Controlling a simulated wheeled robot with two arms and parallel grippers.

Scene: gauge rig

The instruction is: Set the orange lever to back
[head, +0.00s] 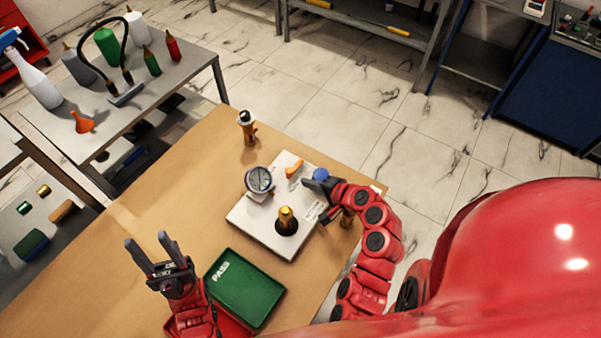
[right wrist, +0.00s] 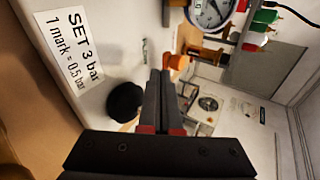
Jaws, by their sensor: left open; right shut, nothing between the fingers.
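The orange lever (head: 294,169) is a short handle near the far edge of the white rig plate (head: 247,222). An orange piece (right wrist: 178,62) that looks like it shows just beyond my fingertips in the right wrist view. My right gripper (head: 312,184) is shut and empty over the plate's right side, a little right of the lever and apart from it in the head view; its fingers (right wrist: 161,74) show pressed together in the right wrist view. My left gripper (head: 150,250) is open and empty, above the table's near left part.
A dial gauge (head: 259,179) stands left of the lever. A brass fitting (head: 286,217) stands on the plate. A blue knob (head: 321,174) is beside my right gripper. A green PASS tray (head: 245,290) lies in front. A brass-and-black object (head: 246,127) stands behind. The table's left part is clear.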

